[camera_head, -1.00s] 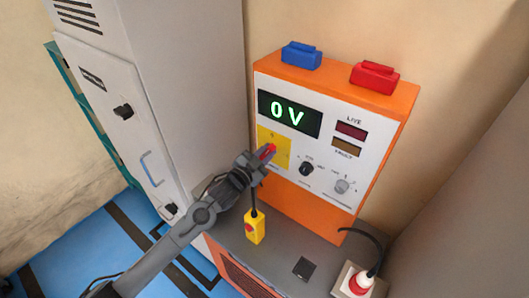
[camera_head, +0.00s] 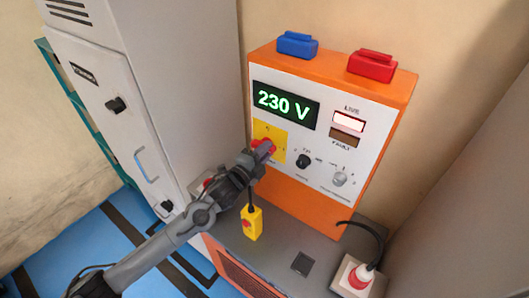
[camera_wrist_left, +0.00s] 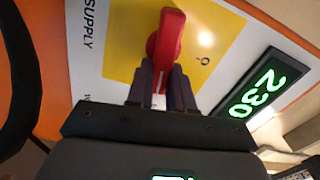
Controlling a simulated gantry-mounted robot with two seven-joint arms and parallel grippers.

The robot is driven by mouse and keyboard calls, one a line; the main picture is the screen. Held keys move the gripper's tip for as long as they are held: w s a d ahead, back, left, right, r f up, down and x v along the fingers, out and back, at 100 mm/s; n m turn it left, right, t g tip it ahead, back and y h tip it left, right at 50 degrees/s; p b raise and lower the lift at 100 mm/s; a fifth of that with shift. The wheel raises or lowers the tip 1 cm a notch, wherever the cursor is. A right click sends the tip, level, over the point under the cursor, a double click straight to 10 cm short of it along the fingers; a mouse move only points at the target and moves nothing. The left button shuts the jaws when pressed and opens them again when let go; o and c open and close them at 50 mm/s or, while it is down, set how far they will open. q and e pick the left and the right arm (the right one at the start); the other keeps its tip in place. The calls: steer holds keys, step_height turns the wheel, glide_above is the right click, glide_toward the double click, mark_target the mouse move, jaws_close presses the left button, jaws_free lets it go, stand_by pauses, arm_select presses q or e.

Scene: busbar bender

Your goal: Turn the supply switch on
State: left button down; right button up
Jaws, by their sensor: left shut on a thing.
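The supply switch is a red rotary handle (camera_wrist_left: 168,38) on a yellow plate (camera_wrist_left: 125,58), beside the word SUPPLY in the left wrist view. In the head view the red handle (camera_head: 262,144) shows at the left of the orange and white panel, partly covered by my gripper. My left gripper (camera_head: 259,154) is shut on the handle, with its two dark fingers (camera_wrist_left: 162,85) on either side of it in the wrist view. The display (camera_head: 286,104) reads 230 V in green. The LIVE lamp (camera_head: 349,121) is lit bright. My right gripper is not in view.
A yellow pendant (camera_head: 252,223) hangs below my left gripper. Two smaller knobs (camera_head: 303,161) (camera_head: 340,179) sit right of the switch. Blue (camera_head: 297,44) and red (camera_head: 371,65) blocks are on top. A grey cabinet (camera_head: 150,100) stands close on the left.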

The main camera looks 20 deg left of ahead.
arm_select(q)
steer(key=shift+f+m, duration=0.4)
steer(key=shift+m, duration=0.5)
steer(key=c, duration=1.2)
jaws_free()
steer(key=shift+o, duration=1)
steer(key=shift+r, duration=0.1)
steer(key=b+v, duration=0.1)
steer(key=v, duration=0.9)
steer(key=shift+s, duration=0.35)
steer(key=shift+a+r, duration=0.1)
